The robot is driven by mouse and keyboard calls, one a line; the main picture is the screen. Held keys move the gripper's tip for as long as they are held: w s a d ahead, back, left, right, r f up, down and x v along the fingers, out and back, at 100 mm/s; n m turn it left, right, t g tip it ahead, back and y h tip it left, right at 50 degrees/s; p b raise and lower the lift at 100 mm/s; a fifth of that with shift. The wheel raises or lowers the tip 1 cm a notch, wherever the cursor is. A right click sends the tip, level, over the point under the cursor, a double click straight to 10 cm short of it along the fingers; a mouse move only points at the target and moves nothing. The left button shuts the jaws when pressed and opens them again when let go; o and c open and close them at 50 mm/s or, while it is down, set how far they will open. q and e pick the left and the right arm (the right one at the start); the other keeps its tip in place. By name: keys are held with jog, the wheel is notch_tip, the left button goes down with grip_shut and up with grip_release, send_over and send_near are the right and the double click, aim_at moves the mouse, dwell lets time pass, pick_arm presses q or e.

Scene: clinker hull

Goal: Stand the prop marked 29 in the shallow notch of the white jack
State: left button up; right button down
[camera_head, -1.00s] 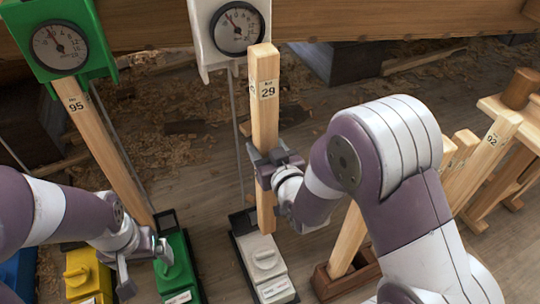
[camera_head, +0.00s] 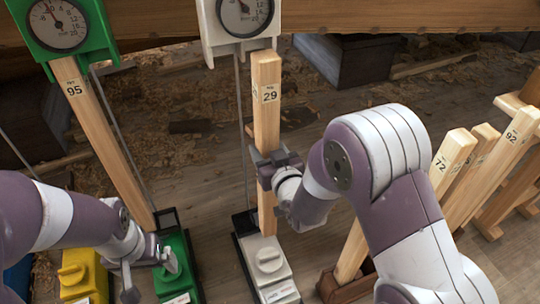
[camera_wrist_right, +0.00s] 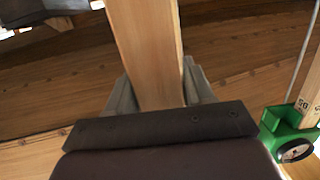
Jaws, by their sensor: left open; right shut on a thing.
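The prop marked 29 (camera_head: 266,118) is a pale wooden post, held upright by my right gripper (camera_head: 277,170), which is shut around it at mid-height. The prop also fills the middle of the right wrist view (camera_wrist_right: 148,50). Its lower end is at the back of the white jack (camera_head: 267,262); whether it rests in the shallow notch cannot be told. Its top is just below the white dial gauge (camera_head: 240,20). My left gripper (camera_head: 148,270) is open beside the green jack (camera_head: 178,270), near its knob.
The prop marked 95 (camera_head: 98,135) leans between the green jack and the green gauge (camera_head: 60,25). A yellow jack (camera_head: 82,272) stands at left. Several props, including 72 (camera_head: 450,160) and 92 (camera_head: 515,140), stand in a rack at right. Planking (camera_head: 400,18) crosses above.

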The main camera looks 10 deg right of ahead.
jog(key=r+x, duration=0.1)
jog(key=x, duration=0.5)
jog(key=shift+b, duration=0.3)
jog(key=shift+f+b, duration=0.3)
jog(key=shift+f, duration=0.1)
dwell(0.5)
jog(key=shift+w, duration=0.1)
dwell(0.4)
jog(key=shift+c, duration=1.7)
grip_release()
jog(key=shift+f, duration=0.15)
